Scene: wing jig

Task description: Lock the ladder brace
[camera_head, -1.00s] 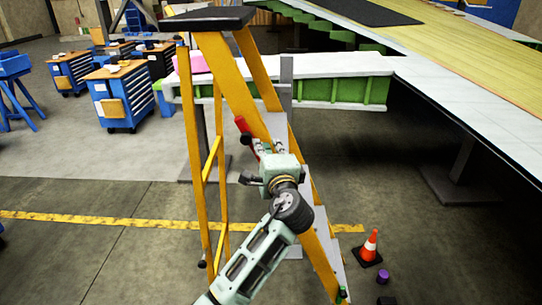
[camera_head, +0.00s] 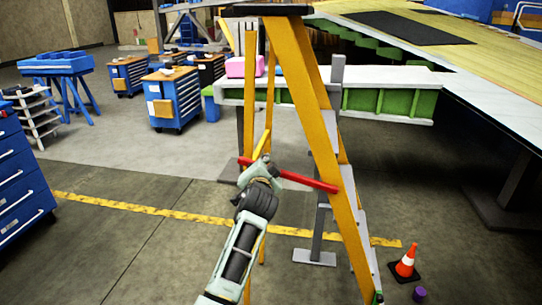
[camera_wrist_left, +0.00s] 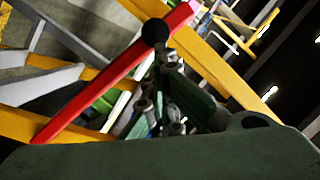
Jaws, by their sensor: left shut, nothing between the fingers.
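The yellow stepladder (camera_head: 292,75) stands upright with its legs apart. The red brace (camera_head: 305,181) is a straight bar running from the rear-leg side across to the front rail, sloping slightly down to the right. In the left wrist view the red brace (camera_wrist_left: 95,85) crosses diagonally, with a black knob (camera_wrist_left: 155,33) near its upper end. My left gripper (camera_head: 262,162) is at the left part of the brace. It is shut and holds nothing; its fingers (camera_wrist_left: 165,110) show just below the bar. Whether they touch it I cannot tell. My right gripper is out of view.
A green and white wing spar (camera_head: 385,101) and a grey post (camera_head: 336,90) stand behind the ladder. A traffic cone (camera_head: 406,262) and a purple cup (camera_head: 419,294) are on the floor at right. Blue tool cabinets (camera_head: 173,100) stand at back left.

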